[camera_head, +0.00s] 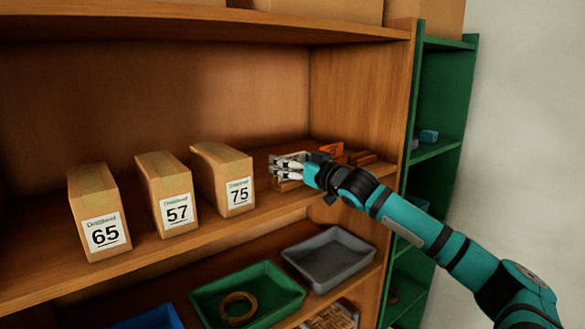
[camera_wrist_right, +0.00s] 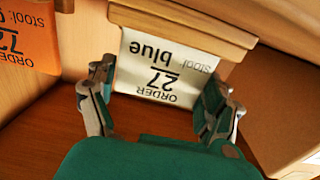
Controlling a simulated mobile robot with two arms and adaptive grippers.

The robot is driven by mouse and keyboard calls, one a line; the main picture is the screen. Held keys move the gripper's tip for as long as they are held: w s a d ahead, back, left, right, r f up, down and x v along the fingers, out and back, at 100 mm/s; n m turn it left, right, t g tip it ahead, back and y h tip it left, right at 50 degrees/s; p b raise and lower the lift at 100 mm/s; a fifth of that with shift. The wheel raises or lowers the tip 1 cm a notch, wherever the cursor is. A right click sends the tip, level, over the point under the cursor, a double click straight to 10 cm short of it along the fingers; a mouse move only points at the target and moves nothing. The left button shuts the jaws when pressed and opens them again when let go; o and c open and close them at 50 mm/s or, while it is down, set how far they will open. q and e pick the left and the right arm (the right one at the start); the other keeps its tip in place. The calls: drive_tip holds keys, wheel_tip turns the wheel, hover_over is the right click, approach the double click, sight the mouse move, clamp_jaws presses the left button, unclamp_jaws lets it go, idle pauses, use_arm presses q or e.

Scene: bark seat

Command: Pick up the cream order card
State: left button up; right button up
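The cream order card (camera_wrist_right: 160,70) shows upside down in the right wrist view, with "ORDER 27" and "blue" printed on it. Its far edge meets a wooden holder (camera_wrist_right: 185,22). My right gripper (camera_wrist_right: 161,84) is open, with one finger on each side of the card. I cannot tell whether the fingers touch it. In the head view my right gripper (camera_head: 287,169) reaches to the right end of the upper shelf and largely hides the card. My left gripper is not in view.
An orange order card (camera_wrist_right: 28,35) is beside the cream one; it also shows in the head view (camera_head: 331,150). Boxes marked 65 (camera_head: 98,212), 57 (camera_head: 167,193) and 75 (camera_head: 223,180) stand left on the shelf. Green (camera_head: 205,300) and grey (camera_head: 345,265) trays lie below.

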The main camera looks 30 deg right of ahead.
drive_tip(key=c, duration=0.3)
